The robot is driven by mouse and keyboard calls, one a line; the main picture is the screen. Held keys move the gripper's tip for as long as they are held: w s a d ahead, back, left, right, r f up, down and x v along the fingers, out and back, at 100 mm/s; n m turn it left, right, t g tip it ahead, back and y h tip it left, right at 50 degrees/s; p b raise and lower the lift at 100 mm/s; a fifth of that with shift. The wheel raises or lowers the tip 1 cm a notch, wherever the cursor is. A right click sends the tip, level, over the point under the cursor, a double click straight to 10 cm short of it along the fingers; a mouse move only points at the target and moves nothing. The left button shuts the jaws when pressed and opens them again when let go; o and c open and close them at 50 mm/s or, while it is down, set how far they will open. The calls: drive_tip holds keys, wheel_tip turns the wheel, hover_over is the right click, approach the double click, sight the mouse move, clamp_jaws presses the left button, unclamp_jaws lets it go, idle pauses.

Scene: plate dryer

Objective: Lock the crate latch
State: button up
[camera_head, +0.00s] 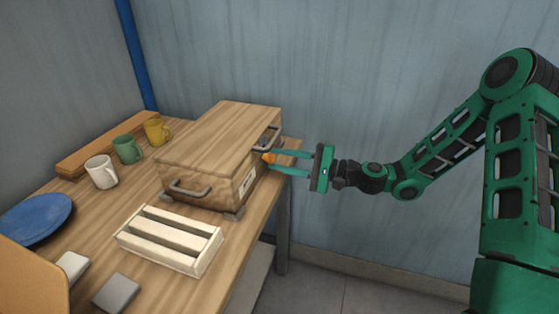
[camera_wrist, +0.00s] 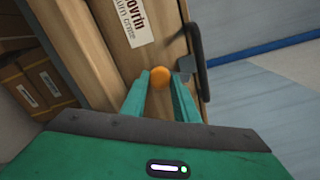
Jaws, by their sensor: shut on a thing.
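The wooden crate (camera_head: 215,155) stands closed on the right part of the table, with metal handles on two sides. A small orange latch knob (camera_head: 269,157) is on its right side; it also shows in the wrist view (camera_wrist: 160,77), near a dark handle (camera_wrist: 201,50) and a white label (camera_wrist: 135,20). My gripper (camera_head: 272,161) reaches in from the right. Its green fingertips are shut on the orange knob, one on each side, as the wrist view (camera_wrist: 160,83) shows. The rest of the latch mechanism is hidden or too small to make out.
A cream slatted rack (camera_head: 170,239) lies in front of the crate. White, green and yellow mugs (camera_head: 127,149), a blue plate (camera_head: 36,218) and a wooden board (camera_head: 104,144) are at the left.

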drive_tip(key=n, duration=0.5)
drive_tip(key=shift+f, duration=0.2)
idle(0.6)
drive_tip(key=o, duration=0.9)
drive_tip(key=shift+o, duration=0.8)
drive_tip(key=shift+r, duration=0.1)
drive_tip(key=v, duration=1.1)
drive_tip(key=shift+w, duration=0.1)
